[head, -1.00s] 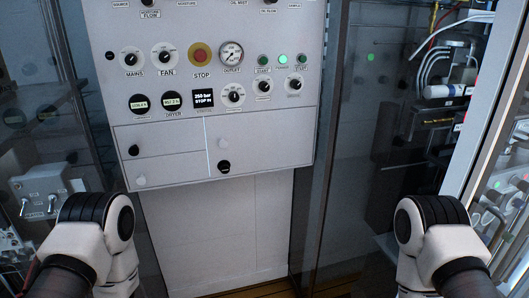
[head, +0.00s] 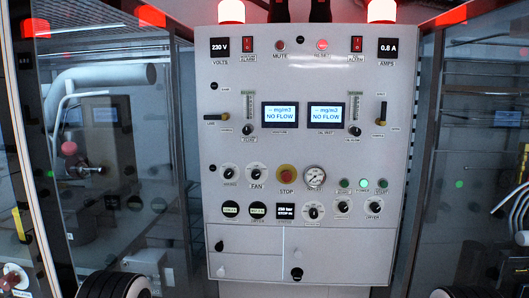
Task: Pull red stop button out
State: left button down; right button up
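Only dark, rounded parts of my two arms show at the bottom left and bottom right edges. Both grippers are out of view, and nothing covers the button.
Two screens (head: 280,114) reading "NO FLOW" are above the button. A gauge (head: 315,177) is close on its right and the fan knob (head: 256,173) on its left. Red lamps (head: 231,12) top the panel. Glass panes (head: 120,150) flank it.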

aim_at(287, 176)
jog(key=i, duration=1.25)
